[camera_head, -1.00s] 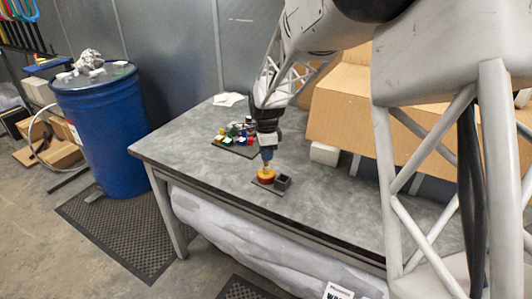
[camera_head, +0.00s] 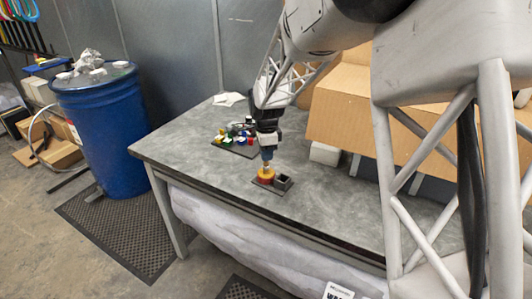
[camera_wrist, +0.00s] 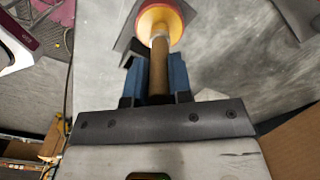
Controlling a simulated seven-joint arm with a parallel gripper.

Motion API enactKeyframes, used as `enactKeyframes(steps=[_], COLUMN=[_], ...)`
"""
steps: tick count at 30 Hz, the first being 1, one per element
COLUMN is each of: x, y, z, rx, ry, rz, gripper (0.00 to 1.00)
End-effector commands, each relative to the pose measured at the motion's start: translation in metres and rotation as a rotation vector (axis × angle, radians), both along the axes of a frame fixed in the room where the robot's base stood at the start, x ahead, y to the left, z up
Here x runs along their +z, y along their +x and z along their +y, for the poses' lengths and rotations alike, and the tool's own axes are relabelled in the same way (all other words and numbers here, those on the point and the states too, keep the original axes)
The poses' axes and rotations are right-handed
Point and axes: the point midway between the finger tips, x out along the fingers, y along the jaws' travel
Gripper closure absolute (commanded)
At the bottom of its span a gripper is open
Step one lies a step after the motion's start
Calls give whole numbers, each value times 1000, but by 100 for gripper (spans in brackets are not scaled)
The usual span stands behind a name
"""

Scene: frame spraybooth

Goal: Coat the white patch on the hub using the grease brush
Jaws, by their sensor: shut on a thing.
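My gripper (camera_head: 267,152) points down over the front part of the grey table. Its blue fingers (camera_wrist: 159,78) are shut on the brown handle of the grease brush (camera_wrist: 159,62). The brush's far end reaches the hub, a round yellow and red piece (camera_head: 265,177); the hub also shows at the top of the wrist view (camera_wrist: 173,14). The brush end appears at or just above the hub's top; contact cannot be told. The white patch cannot be made out clearly, as the brush and gripper cover part of the hub.
The hub stands on a dark plate with a dark square open holder (camera_head: 283,183) at its right. Behind is a dark board with several coloured blocks (camera_head: 237,142). A cardboard box (camera_head: 340,112) stands to the right. The table (camera_head: 200,152) is clear at left and front.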

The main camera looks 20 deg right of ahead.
Motion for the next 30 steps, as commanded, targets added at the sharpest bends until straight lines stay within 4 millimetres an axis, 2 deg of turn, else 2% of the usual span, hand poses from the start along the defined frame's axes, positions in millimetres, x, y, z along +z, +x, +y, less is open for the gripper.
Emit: enactKeyframes(steps=[5,30], x=[1,50], y=[-1,0], z=[0,0], rx=[0,0], ry=[0,0], rz=[4,0], gripper=[100,100])
